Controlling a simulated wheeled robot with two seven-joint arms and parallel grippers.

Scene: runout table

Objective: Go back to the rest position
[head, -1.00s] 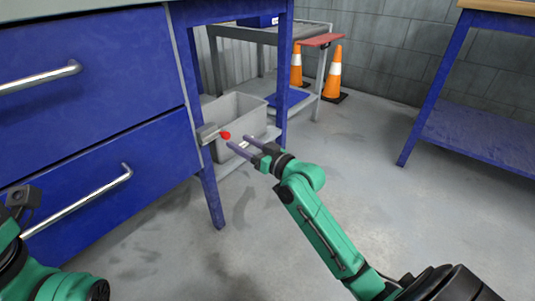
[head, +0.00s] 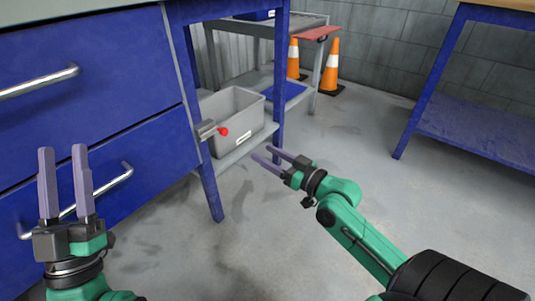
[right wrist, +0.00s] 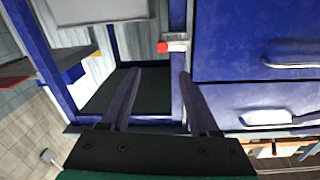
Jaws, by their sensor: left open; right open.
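My left gripper (head: 67,185) is open and empty at the lower left of the head view, its fingers pointing up in front of the blue drawers. My right gripper (head: 263,154) is open and empty near the middle of the head view, apart from the grey bin and the red knob. In the right wrist view, the right gripper's two fingers (right wrist: 155,90) stand apart with nothing between them.
A blue drawer cabinet (head: 100,95) with bar handles stands at the left. A red knob (head: 222,132) sticks out on a grey bracket beside the grey bin (head: 235,115). Orange cones (head: 331,65) and a blue-legged table (head: 470,130) stand further back. The floor between is clear.

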